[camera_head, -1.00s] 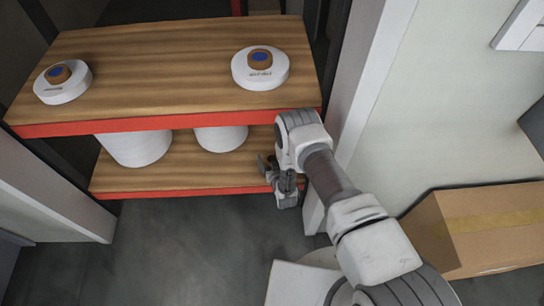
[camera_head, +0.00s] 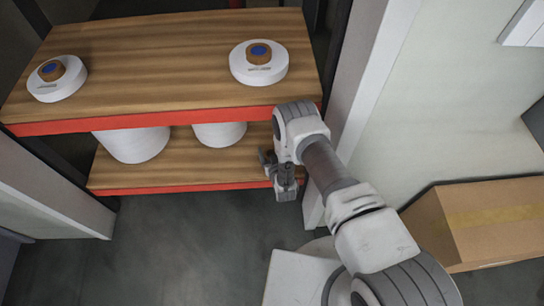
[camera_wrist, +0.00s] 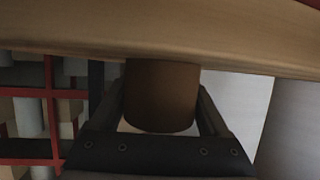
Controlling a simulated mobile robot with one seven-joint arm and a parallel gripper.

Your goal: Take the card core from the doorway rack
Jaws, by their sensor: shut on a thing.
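The doorway rack (camera_head: 150,118) has a wooden upper shelf and a lower shelf, both with red front edges. My gripper (camera_head: 268,160) is at the right end of the rack, below the upper shelf's edge and over the lower shelf's right end. In the wrist view my gripper (camera_wrist: 160,100) has its two fingers on either side of the brown card core (camera_wrist: 160,95) and is shut on it. The core's top is close under the shelf board (camera_wrist: 150,40), and I cannot tell if they touch. The head view does not clearly show the core.
Two white discs with brown, blue-topped centres, left (camera_head: 57,85) and right (camera_head: 258,68), lie on the upper shelf. Two white cylinders (camera_head: 137,145) (camera_head: 219,134) stand on the lower shelf. A white door post (camera_head: 365,95) is close right of my arm. A cardboard box (camera_head: 490,220) is at right.

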